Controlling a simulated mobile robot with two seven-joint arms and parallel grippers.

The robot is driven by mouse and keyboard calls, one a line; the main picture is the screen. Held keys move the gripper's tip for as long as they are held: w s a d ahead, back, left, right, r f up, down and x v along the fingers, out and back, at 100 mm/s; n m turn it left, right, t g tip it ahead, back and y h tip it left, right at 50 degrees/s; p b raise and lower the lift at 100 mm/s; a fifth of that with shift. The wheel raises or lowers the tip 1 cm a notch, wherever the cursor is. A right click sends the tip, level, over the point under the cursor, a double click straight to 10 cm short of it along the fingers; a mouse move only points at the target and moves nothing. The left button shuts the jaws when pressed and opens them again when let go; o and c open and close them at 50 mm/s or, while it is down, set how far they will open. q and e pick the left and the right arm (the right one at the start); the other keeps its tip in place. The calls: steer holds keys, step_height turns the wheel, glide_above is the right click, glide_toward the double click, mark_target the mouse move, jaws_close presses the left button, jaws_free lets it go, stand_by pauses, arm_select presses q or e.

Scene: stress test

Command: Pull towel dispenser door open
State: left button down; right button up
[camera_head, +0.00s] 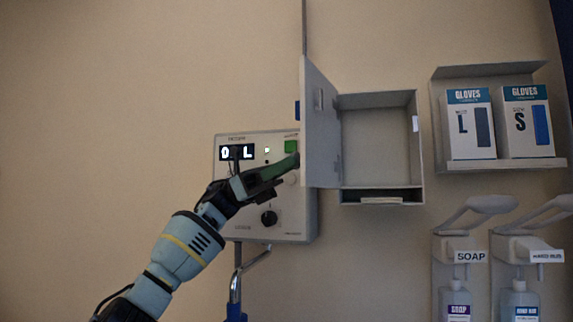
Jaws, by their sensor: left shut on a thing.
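The towel dispenser (377,140) is a grey wall box with its front open and its inside bare to view. Its door (319,130) is hinged on the left and stands swung out from the wall. A small latch piece shows on the door's inner face. My left gripper (294,161) reaches up from the lower left and its green fingers meet the door's free edge, shut on it. The exact contact is partly hidden. A slot with a pale paper edge (381,200) lies under the box. My right gripper is not in view.
A control panel (228,222) with a lit display and a black knob is on the wall behind my left gripper. A shelf (545,163) with two glove boxes is at right, above soap (455,300) and hand-rub dispensers (520,303). The wall at left is clear.

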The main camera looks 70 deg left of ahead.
arm_select(q)
steer(key=shift+r, duration=0.1)
steer(key=c, duration=1.1)
jaws_free()
steer(key=shift+o, duration=0.2)
steer(key=b+v, duration=0.2)
steer(key=v, duration=0.6)
steer(key=shift+r, duration=0.1)
